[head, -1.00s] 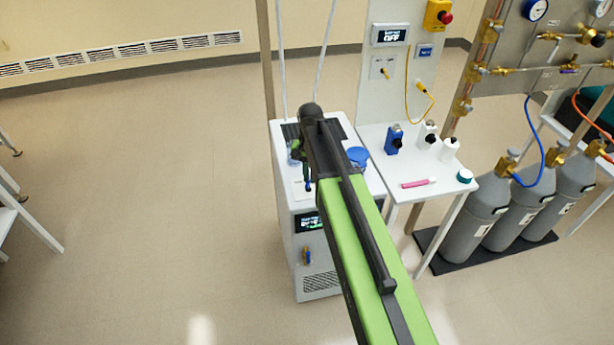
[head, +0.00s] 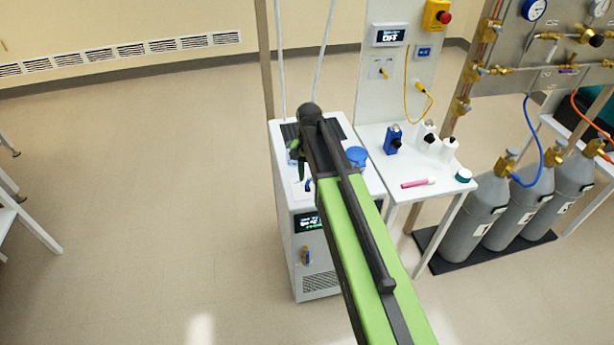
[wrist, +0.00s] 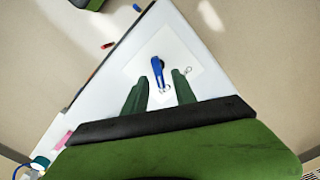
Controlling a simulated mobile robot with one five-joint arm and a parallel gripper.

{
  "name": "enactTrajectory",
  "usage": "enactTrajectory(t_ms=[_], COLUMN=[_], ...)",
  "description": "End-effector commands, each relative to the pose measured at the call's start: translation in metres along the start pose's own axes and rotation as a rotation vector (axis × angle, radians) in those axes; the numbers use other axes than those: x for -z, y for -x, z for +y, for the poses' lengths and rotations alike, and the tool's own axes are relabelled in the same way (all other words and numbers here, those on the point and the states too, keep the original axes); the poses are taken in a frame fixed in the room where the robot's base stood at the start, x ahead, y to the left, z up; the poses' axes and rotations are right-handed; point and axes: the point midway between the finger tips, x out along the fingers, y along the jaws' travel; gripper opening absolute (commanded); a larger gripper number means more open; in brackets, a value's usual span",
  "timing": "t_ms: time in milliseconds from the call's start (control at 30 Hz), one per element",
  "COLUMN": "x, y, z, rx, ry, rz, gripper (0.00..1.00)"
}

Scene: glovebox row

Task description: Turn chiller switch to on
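The chiller (head: 311,275) is a white floor cabinet with a dark front display (head: 308,221), partly hidden by my arm. The blue lever of its switch (wrist: 157,72) sits on a pale square plate (wrist: 190,58) on the white top. It also shows in the head view (head: 309,185) beside my arm. My gripper (wrist: 160,78) has two dark green fingers, spread apart, one on each side of the lever's near part. I cannot tell whether either finger touches it. In the head view the gripper (head: 299,160) is partly hidden by my arm.
A wall panel display (head: 389,36) reads what looks like OFF. A white side table (head: 375,143) beside the chiller holds bottles and a pink marker (head: 417,183). Grey gas cylinders (head: 480,215) stand at right.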

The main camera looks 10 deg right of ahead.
Motion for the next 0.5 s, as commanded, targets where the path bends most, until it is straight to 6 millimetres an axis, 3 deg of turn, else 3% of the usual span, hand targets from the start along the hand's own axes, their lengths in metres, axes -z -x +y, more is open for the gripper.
enactTrajectory(t_ms=[167, 500], x=[0.000, 0.000], y=[0.021, 0.095], z=[0.000, 0.000], rx=[0.000, 0.000], ry=[0.000, 0.000], rz=[0.000, 0.000], gripper=[0.33, 0.33])
